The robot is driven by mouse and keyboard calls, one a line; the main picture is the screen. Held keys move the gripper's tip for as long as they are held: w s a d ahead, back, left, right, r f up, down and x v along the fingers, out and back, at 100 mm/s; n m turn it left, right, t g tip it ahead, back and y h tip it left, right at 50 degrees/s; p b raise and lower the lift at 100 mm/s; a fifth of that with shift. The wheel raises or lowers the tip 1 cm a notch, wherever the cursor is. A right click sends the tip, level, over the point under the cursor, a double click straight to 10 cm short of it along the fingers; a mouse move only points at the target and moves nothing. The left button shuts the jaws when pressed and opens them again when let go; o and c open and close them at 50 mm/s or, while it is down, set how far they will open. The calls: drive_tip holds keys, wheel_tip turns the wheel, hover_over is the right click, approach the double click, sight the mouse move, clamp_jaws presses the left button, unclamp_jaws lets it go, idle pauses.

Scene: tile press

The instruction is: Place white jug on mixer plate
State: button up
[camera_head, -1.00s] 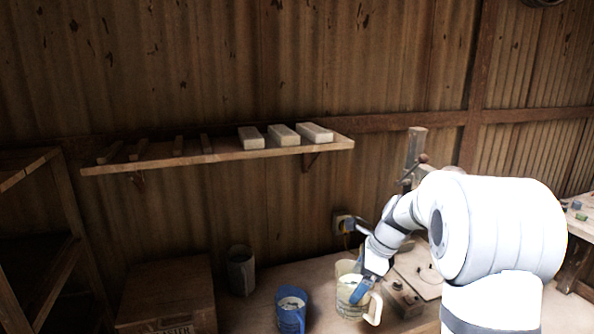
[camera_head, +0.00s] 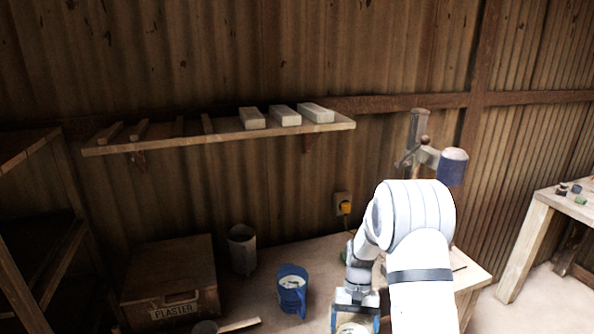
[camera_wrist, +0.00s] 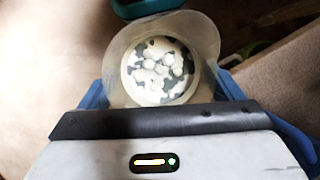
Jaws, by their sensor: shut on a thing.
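The white jug (camera_head: 352,329) is at the bottom edge of the head view, mostly cut off by the frame. In the wrist view the cream-white jug (camera_wrist: 205,38) is seen from above, with white lumps inside. My gripper (camera_head: 355,321) is shut on it, with blue fingers on both sides of the jug in the wrist view (camera_wrist: 163,88). The mixer (camera_head: 414,140) stands at the back right of the bench, with a grey column and a blue-and-white head. The mixer plate is hidden behind my arm.
A blue jug (camera_head: 291,292) stands left of my gripper, with a grey container (camera_head: 242,250) behind it. A wooden plaster box (camera_head: 170,275) is at the left. A wall shelf (camera_head: 220,137) holds pale blocks. Another table (camera_head: 545,215) is at the right.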

drive_tip(key=f, duration=0.1)
drive_tip(key=f+n+b, duration=0.1)
drive_tip(key=f, duration=0.1)
drive_tip(key=shift+s+n+h, duration=0.25)
drive_tip(key=shift+n+h, duration=0.05)
drive_tip(key=shift+n, duration=0.1)
wheel_tip(320, 180, down, 9)
drive_tip(key=b, duration=0.9)
drive_tip(key=shift+r, duration=0.15)
